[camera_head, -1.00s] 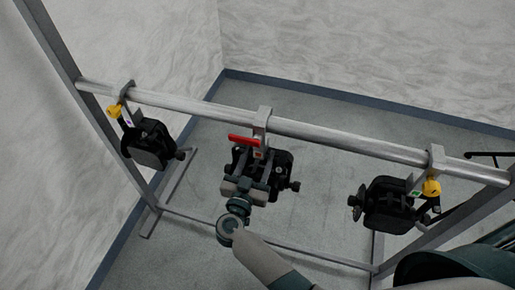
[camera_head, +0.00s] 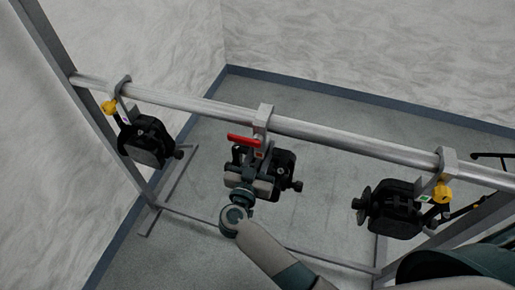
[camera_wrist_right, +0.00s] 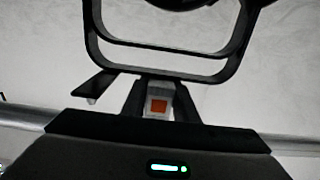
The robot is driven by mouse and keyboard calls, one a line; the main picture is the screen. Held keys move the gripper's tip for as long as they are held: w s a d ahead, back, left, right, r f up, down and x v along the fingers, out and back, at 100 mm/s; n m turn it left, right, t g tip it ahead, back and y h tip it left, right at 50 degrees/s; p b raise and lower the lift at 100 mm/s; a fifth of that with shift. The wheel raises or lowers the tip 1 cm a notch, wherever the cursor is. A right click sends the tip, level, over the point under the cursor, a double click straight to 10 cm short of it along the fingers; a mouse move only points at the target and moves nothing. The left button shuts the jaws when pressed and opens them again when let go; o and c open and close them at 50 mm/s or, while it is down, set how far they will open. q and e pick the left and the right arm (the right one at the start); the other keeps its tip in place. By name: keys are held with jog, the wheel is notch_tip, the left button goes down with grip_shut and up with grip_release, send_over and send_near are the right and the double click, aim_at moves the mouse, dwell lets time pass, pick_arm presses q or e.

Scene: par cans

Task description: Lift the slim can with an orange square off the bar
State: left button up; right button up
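The can with the orange square (camera_head: 284,161) hangs at the middle of the bar (camera_head: 200,104). Its grey hook (camera_head: 264,116) is over the bar, with a red handle at its side. The orange square shows on its grey bracket (camera_wrist_right: 158,106) in the right wrist view. My right gripper (camera_head: 257,170) is at this bracket from the near side. In the wrist view its fingers (camera_wrist_right: 160,103) lie close against both sides of the bracket and look shut on it. Part of the can is hidden behind my gripper. My left gripper is not in view.
A black can with a purple square and yellow knob (camera_head: 147,141) hangs at the left. Another with a green square (camera_head: 395,212) and yellow knob hangs at the right. Posts hold the bar's ends. Bare floor lies below; walls stand behind and left.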

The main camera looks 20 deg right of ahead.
grip_shut()
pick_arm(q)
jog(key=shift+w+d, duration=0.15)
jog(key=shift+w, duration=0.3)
pick_arm(e)
jog(key=shift+w+r, duration=0.1)
jog(key=shift+r, duration=0.1)
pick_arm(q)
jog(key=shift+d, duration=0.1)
pick_arm(e)
jog(key=shift+r, duration=0.15)
